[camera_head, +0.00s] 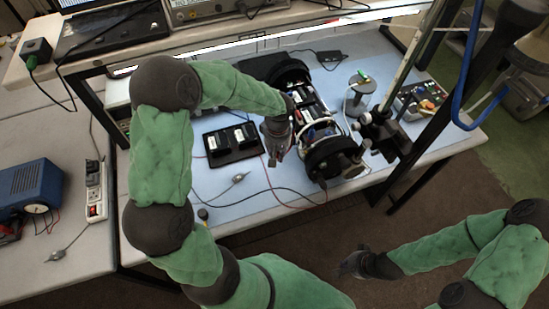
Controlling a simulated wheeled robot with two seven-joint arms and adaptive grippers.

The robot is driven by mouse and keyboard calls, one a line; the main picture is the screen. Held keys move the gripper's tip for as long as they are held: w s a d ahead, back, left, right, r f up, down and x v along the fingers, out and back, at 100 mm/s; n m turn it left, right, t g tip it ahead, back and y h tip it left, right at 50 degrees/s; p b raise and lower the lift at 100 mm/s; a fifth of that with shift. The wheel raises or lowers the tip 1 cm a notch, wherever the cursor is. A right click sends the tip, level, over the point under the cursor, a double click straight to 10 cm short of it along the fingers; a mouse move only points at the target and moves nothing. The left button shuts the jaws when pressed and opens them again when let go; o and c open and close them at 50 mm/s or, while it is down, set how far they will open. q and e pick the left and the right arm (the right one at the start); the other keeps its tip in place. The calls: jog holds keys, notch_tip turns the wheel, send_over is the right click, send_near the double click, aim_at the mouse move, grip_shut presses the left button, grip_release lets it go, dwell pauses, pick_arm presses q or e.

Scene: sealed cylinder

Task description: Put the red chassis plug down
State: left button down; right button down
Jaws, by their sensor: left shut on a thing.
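My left gripper (277,152) is above the blue mat, between the black tray and the open cylinder chassis (306,113). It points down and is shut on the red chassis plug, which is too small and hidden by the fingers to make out. A thin red wire runs down close by the gripper. The chassis lies on the mat with its black end rings and inner electronics showing. My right gripper (346,266) is low at the right, over the floor in front of the table; its fingers are too small to judge.
A black tray (222,158) with two black blocks lies left of the gripper. Black cables cross the front of the blue mat (225,200). Shelf posts rise at the right.

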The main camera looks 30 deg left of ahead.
pick_arm(q)
jog(key=shift+w+a+f, duration=0.3)
jog(key=shift+a+f, duration=0.1)
jog(key=shift+f, duration=0.15)
jog(key=shift+w+a+f, duration=0.3)
jog(key=shift+a+f, duration=0.05)
jog(key=shift+f, duration=0.2)
jog(key=shift+w+a+f, duration=0.1)
jog(key=shift+a+f, duration=0.05)
jog(key=shift+f, duration=1.65)
jog(key=shift+b, duration=0.3)
jog(key=shift+f+b, duration=0.3)
jog(key=shift+b, duration=0.05)
jog(key=shift+f+b, duration=0.3)
jog(key=c, duration=1.1)
grip_release()
jog(key=shift+c, duration=0.2)
